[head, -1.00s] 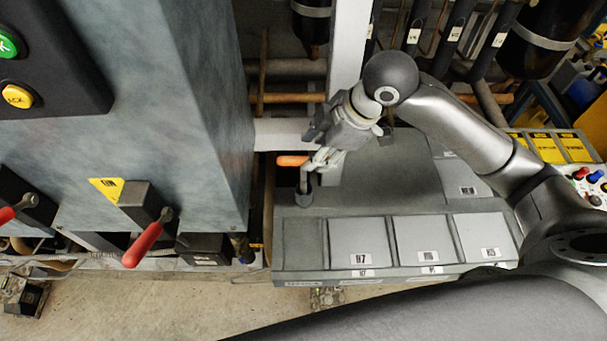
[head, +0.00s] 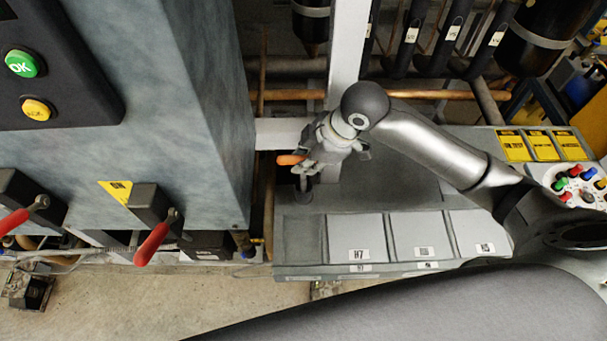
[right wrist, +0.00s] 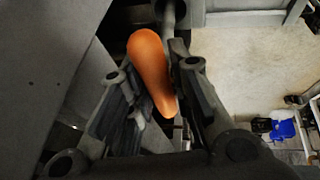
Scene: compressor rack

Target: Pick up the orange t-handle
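The orange t-handle (head: 290,160) is at the left end of the grey drawer unit, beside the tall blue-grey cabinet. In the right wrist view its rounded orange grip (right wrist: 149,64) lies between the two fingers of my right gripper. The right finger is close against the grip, and a narrow gap seems to show on the left side. The handle's lower end is partly hidden by the gripper. My right gripper (head: 303,172) is at the handle in the head view, its fingers still apart. My left gripper is not in view.
The blue-grey cabinet (head: 190,100) stands close to the left, with red levers (head: 151,244) on its front. A grey upright post (head: 349,55) rises behind the gripper. The labelled drawer unit (head: 300,245) lies below. A button panel (head: 580,185) is at the right.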

